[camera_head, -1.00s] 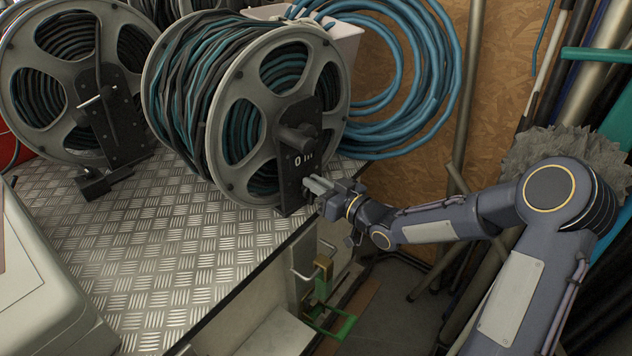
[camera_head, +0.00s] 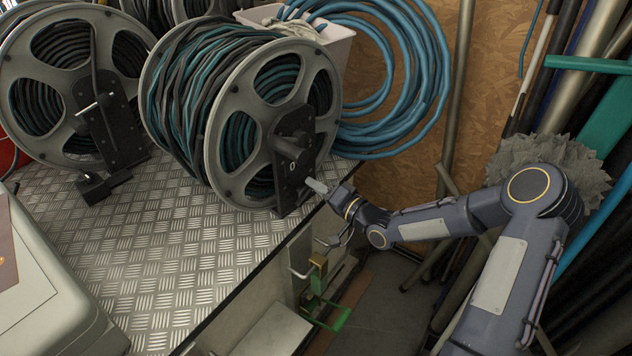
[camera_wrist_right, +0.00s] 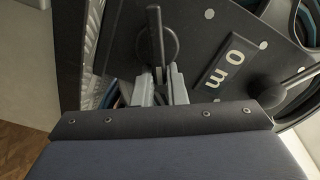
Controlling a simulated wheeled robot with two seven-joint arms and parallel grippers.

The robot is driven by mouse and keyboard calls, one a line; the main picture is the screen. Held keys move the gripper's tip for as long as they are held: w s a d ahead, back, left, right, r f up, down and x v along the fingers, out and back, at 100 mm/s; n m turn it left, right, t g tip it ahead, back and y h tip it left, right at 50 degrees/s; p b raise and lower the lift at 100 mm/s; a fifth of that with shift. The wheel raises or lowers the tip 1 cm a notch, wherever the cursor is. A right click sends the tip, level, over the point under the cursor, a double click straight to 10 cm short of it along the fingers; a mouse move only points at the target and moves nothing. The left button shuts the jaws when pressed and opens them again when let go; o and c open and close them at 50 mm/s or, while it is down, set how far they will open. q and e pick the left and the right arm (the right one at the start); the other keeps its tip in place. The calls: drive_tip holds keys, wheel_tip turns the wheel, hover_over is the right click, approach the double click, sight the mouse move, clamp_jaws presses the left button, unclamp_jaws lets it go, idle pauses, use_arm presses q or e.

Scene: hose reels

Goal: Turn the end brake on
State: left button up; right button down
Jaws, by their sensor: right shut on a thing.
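The hose reel (camera_head: 215,150) with dark and teal hose stands at the table's right edge on a black end bracket (camera_head: 293,165) with a "0" mark. In the wrist view a dark lever (camera_wrist_right: 155,28) crosses a round disc (camera_wrist_right: 172,45) on that bracket; I take it as the end brake. My right gripper (camera_head: 316,187) is at the bracket's lower right. In the wrist view its fingers (camera_wrist_right: 160,84) are shut on the lever's lower end. The lever is too small to make out in the head view. My left gripper is out of view.
A second reel (camera_head: 50,90) stands at the left on the metal tread-plate table (camera_head: 165,255). A black knob with a rod (camera_wrist_right: 267,90) sits beside the lever. A blue hose coil (camera_head: 425,80) hangs behind. Below the table edge is a green-handled fixture (camera_head: 330,315).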

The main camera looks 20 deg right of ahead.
drive_tip(key=shift+s+a+f+m+p, duration=0.1)
drive_tip(key=shift+f+m+p, duration=0.25)
drive_tip(key=shift+m, duration=1)
drive_tip(key=shift+f+m+p, duration=0.15)
drive_tip(key=shift+f+m, duration=0.4)
drive_tip(key=shift+m, duration=0.8)
drive_tip(key=c, duration=1.5)
unclamp_jaws()
drive_tip(key=shift+o, duration=0.2)
drive_tip(key=shift+r, duration=0.15)
drive_tip(key=v, duration=0.8)
